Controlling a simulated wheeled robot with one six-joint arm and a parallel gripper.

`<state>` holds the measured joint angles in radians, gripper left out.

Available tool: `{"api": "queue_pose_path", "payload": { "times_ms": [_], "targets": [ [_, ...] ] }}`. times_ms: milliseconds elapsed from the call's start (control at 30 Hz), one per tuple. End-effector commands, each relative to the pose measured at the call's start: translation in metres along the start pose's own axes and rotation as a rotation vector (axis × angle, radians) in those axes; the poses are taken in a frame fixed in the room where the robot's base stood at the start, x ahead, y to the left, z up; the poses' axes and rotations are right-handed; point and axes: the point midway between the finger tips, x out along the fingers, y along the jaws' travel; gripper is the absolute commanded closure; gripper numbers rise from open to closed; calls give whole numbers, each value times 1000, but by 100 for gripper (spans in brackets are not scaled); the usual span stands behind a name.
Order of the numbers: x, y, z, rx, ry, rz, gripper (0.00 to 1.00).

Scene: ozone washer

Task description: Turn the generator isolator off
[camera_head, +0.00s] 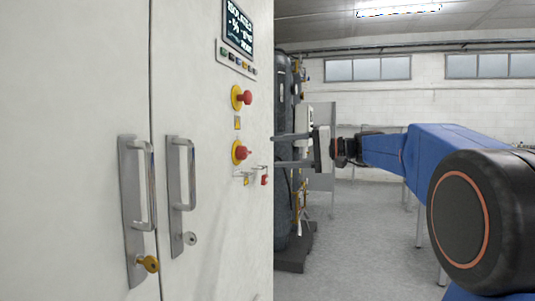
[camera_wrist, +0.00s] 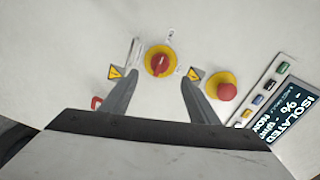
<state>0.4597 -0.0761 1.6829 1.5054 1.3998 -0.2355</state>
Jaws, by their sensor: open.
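A red rotary knob on a yellow round plate (camera_head: 241,152), apparently the isolator, is on the white cabinet front below a red mushroom button on yellow (camera_head: 243,97). In the wrist view the knob (camera_wrist: 159,60) lies just beyond and between my fingertips, its red handle lined up roughly along the picture's vertical. The mushroom button (camera_wrist: 222,88) is right of the right finger. My gripper (camera_head: 283,151) is open and empty, its fingers pointing at the cabinet; it also shows in the wrist view (camera_wrist: 159,82). No contact with the knob is visible.
A dark display (camera_head: 238,28) reading "ISOLATED" sits above a button row (camera_head: 237,58). A small red item (camera_head: 264,180) hangs beside the knob, partly behind a finger in the wrist view. Dark equipment (camera_head: 287,200) stands behind.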

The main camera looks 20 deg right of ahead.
Motion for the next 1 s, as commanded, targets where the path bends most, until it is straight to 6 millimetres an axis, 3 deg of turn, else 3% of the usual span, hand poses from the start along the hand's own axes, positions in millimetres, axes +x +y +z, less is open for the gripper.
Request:
{"api": "queue_pose_path", "payload": {
  "times_ms": [200, 400, 1000],
  "targets": [
    [-36, 0, -1, 0, 3, 1, 45],
    [-58, 1, -1, 0, 2, 1, 45],
    [-68, 0, 0, 0, 0, 0, 45]
  ]
}}
